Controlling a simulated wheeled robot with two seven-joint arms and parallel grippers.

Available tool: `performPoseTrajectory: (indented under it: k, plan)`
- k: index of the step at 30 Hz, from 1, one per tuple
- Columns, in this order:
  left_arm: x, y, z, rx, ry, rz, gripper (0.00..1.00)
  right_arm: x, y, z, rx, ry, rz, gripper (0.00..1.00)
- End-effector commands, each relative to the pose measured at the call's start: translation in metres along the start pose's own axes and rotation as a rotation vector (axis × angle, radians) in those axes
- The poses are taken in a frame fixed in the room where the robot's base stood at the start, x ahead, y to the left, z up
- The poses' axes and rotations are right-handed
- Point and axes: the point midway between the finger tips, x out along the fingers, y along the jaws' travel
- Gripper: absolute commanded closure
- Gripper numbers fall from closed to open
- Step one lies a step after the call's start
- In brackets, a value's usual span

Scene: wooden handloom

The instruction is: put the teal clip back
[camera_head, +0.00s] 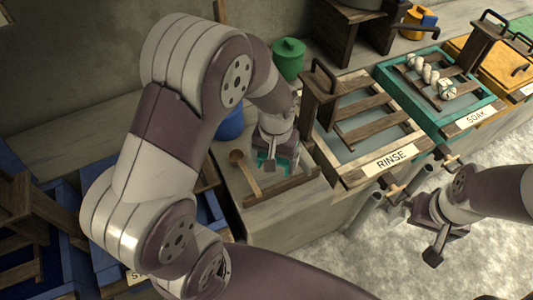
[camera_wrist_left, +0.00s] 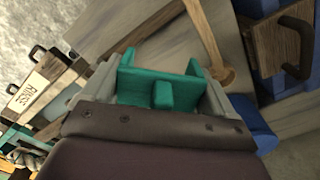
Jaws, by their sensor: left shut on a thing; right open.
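The teal clip (camera_head: 265,166) is between the fingers of my left gripper (camera_head: 277,163) in the head view, low over the grey stone block (camera_head: 292,203). In the left wrist view the teal clip (camera_wrist_left: 158,92) fills the space between the two fingers of my left gripper (camera_wrist_left: 155,98), which is shut on it. The clip's underside is hidden, so I cannot tell whether it touches the block. My right gripper (camera_head: 414,222) is open and empty, over the pale floor right of the block and in front of the RINSE tray.
A wooden ladle (camera_head: 245,174) lies left of the clip, and a wooden strip (camera_head: 283,189) runs along the block's front. The RINSE tray (camera_head: 391,159) and teal SOAK tray (camera_head: 473,120) stand to the right. A green jar (camera_head: 289,58) stands behind. Blue trays are at left.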

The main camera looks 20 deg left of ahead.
Motion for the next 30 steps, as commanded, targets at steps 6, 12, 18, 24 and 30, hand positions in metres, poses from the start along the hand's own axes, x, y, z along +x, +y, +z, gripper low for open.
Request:
performPoseTrajectory:
  k: [6, 12, 18, 24, 30]
  plan:
    - [0.026, -0.027, -0.032, -0.002, 0.000, 0.000, 0.42, 0.004, 0.000, 0.000, 0.000, 0.000, 0.000, 0.00]
    - [0.037, -0.035, -0.042, 0.000, 0.000, 0.000, 0.42, 0.005, 0.000, 0.000, 0.000, 0.000, 0.000, 0.00]
    - [0.071, -0.035, -0.041, 0.001, -0.002, 0.000, 0.42, 0.009, 0.000, 0.001, 0.000, 0.000, 0.000, 0.00]
    - [0.072, -0.034, -0.042, 0.001, 0.001, 0.000, 0.42, 0.008, 0.000, 0.001, 0.000, 0.000, 0.000, 0.00]
    - [0.076, -0.034, -0.042, 0.001, 0.001, 0.000, 0.03, 0.009, 0.000, 0.001, 0.000, 0.000, 0.000, 0.00]
